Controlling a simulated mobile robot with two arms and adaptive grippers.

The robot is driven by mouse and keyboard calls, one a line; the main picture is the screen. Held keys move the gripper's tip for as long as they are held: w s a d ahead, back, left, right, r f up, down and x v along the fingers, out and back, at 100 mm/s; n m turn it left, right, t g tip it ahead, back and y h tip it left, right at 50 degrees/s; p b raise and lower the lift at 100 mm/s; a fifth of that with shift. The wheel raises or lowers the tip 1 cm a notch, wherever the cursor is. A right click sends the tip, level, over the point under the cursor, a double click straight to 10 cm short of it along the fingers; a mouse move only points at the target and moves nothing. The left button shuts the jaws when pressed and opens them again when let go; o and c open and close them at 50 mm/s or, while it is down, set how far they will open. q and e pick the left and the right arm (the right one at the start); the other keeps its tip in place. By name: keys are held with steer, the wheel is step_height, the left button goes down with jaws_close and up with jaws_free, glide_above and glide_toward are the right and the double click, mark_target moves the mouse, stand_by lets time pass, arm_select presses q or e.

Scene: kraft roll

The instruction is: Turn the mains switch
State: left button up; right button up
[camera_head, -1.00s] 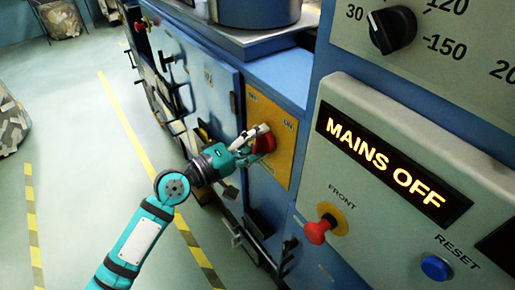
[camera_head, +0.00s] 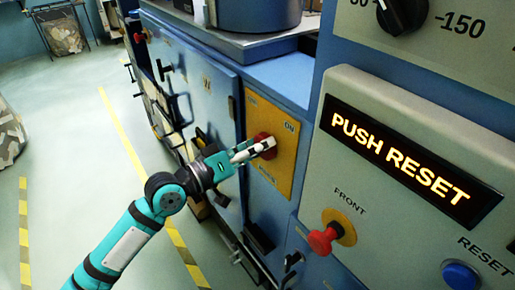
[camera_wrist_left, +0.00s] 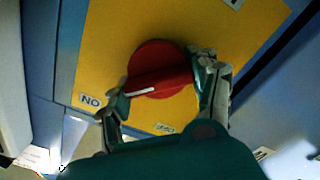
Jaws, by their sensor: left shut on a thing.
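The mains switch (camera_head: 262,146) is a red rotary knob on a yellow plate (camera_head: 285,168) on the blue cabinet. In the left wrist view the red knob (camera_wrist_left: 160,68) carries a white pointer line that points left, towards the label reading ON. My left gripper (camera_head: 262,149) is at the knob, and in the left wrist view its fingers (camera_wrist_left: 165,88) are shut on the knob from both sides. The display (camera_head: 400,165) on the grey panel reads PUSH RESET. My right gripper is not in view.
A red FRONT push button (camera_head: 322,240) and a blue RESET button (camera_head: 461,275) sit on the grey panel at the right. A black dial (camera_head: 402,14) is above. Black handles stick out from the blue cabinet doors. Open floor with yellow striped lines (camera_head: 130,155) lies left.

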arm_select(q)
steer(key=shift+f, duration=0.2)
steer(key=o, duration=1.2)
steer(key=shift+r, duration=0.1)
steer(key=shift+c, duration=0.2)
steer(key=v, duration=1.2)
